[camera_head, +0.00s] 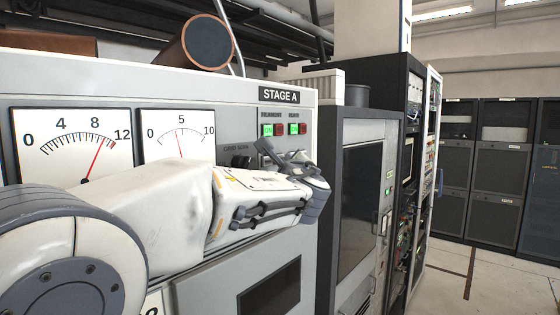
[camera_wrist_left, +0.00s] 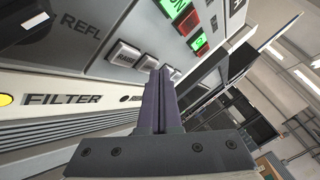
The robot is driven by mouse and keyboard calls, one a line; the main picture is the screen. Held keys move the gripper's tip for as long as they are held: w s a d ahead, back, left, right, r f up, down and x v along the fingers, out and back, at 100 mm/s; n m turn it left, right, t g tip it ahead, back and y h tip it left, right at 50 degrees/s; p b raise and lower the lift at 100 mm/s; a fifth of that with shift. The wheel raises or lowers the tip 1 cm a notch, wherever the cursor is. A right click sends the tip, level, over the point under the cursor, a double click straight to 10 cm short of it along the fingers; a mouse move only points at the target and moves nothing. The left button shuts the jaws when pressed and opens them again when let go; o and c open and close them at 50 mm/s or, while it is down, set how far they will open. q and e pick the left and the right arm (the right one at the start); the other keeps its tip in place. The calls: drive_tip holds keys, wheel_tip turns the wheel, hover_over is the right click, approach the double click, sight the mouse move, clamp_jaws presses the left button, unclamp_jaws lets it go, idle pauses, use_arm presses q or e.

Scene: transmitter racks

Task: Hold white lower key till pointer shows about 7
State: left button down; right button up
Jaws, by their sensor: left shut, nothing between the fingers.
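In the head view my left gripper (camera_head: 268,150) reaches across the grey STAGE A panel (camera_head: 240,93) to its right part, below the lit buttons. In the left wrist view its fingers (camera_wrist_left: 161,72) are shut and empty, with the tips at a white key (camera_wrist_left: 148,63) that they partly cover; its label is unreadable and contact is unclear. Another white key (camera_wrist_left: 123,54), apparently marked RAISE, sits left of it. The right meter (camera_head: 178,135), scaled 0 to 10, has its red pointer slightly below 5.
A FILTER strip (camera_wrist_left: 62,98) runs below the keys. A dark cabinet (camera_head: 360,205) stands right of the panel. Floor (camera_head: 485,275) is clear further right.

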use_arm(q)
drive_tip(key=shift+w+a, duration=0.2)
drive_tip(key=shift+a, duration=0.15)
idle(1.3)
drive_tip(key=shift+d+b, duration=0.15)
drive_tip(key=shift+b, duration=0.2)
idle(3.1)
drive_tip(key=shift+s+d, duration=0.45)
drive_tip(key=shift+d, duration=0.1)
drive_tip(key=s+d, duration=0.1)
drive_tip(key=d, duration=0.1)
drive_tip(key=s+d+b, duration=0.1)
drive_tip(key=s+d, duration=0.1)
idle(0.4)
